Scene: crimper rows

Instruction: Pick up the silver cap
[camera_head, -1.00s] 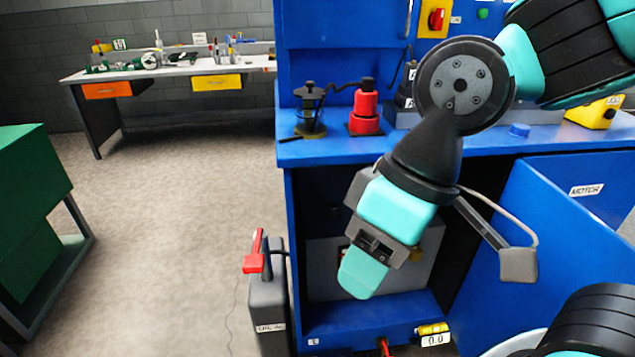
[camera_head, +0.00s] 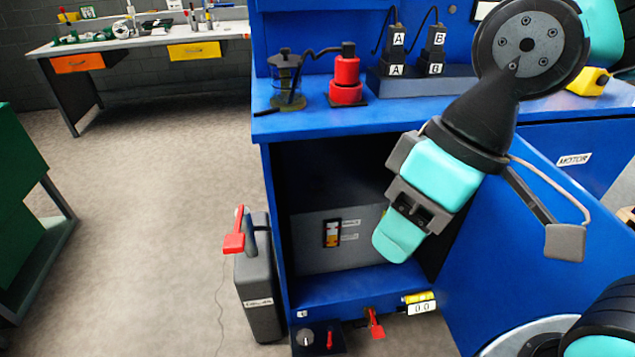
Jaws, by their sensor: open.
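A small silvery round piece (camera_head: 305,337) shows at the bottom edge of the head view, on a dark plate low at the front of the blue cabinet. It may be the silver cap, but it is too small to be sure. My gripper (camera_head: 398,240) is teal and black, points down and left, and hangs in front of the open cabinet bay. It is open, with nothing visible in it. It is above and to the right of the silvery piece, well apart from it.
The blue bench (camera_head: 400,113) carries a red bottle-like device (camera_head: 347,78) and a dark glass jar (camera_head: 287,80). A blue door (camera_head: 530,250) stands open at right. A grey case (camera_head: 257,285) with a red handle stands left of the cabinet.

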